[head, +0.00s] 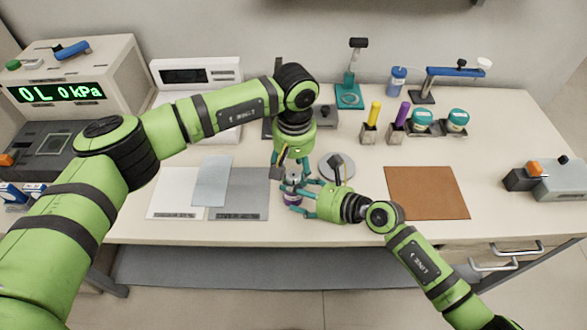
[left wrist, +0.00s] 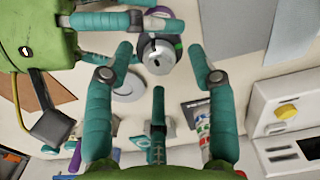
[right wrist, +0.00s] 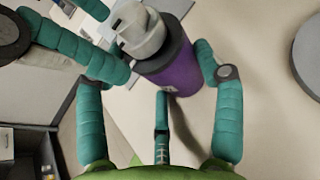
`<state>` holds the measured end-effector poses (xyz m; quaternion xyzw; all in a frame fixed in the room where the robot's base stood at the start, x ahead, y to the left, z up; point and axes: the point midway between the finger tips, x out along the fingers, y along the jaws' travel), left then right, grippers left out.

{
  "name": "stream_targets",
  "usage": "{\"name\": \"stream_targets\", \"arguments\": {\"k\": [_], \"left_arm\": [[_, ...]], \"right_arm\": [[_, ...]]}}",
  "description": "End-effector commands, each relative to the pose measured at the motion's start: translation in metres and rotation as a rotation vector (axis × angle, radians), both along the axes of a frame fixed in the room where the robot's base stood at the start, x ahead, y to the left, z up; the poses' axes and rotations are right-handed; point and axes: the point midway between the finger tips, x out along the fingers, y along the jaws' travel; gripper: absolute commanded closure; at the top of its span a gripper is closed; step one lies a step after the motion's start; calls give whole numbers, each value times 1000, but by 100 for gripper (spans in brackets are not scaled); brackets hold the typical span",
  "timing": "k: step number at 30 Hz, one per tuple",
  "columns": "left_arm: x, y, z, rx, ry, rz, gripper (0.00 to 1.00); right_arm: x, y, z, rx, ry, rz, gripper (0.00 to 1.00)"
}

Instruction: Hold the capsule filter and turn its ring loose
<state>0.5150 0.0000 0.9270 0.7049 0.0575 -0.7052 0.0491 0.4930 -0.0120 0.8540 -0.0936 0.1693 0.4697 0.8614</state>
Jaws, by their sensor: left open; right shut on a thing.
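The capsule filter stands near the table's front, mostly hidden by my grippers in the head view. Its purple body (right wrist: 168,66) and pale grey ring and cap (right wrist: 140,28) show in the right wrist view. In the left wrist view I look down on the round top (left wrist: 158,57). My right gripper (head: 304,197) comes in from the right, low, and is shut on the purple body. My left gripper (head: 291,168) points down from above. Its fingers are open and spread about the ring; I cannot tell whether they touch it.
A grey round plate (head: 345,173) lies just right of the capsule. A grey mat (head: 240,205) and a white sheet (head: 174,191) lie left. A brown mat (head: 427,193) is at the right. Bottles and jars (head: 458,119) stand behind; a pressure meter (head: 110,65) stands at the left.

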Motion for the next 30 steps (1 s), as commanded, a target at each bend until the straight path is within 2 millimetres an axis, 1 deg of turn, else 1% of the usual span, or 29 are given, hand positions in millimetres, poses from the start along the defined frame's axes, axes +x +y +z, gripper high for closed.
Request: {"name": "stream_targets", "arguments": {"k": [1,6,13,14,15,17,18,24,26,30], "left_arm": [[0,0,-6,1,1,0,43],[0,0,-13,1,0,0,43],[0,0,-14,0,0,0,43],[0,0,-13,0,0,0,51],[0,0,-13,0,0,0,67],[0,0,-13,0,-1,0,91],[0,0,-13,0,-1,0,100],[0,0,-13,1,-2,15,100],[1,0,-13,2,-3,52,100],[1,1,-13,2,-6,180,100]], "right_arm": [[-5,0,-8,-7,20,6,91],[-5,0,-8,-7,20,6,91],[-5,0,-8,-8,21,6,91],[-5,0,-8,-8,21,6,91],[-5,0,-8,-8,21,6,91],[-5,0,-9,-8,21,6,91],[-5,0,-9,-8,21,6,91],[-5,0,-9,-8,21,7,91],[-5,0,-8,-8,21,7,91],[-5,0,-8,-7,21,7,91]]}}
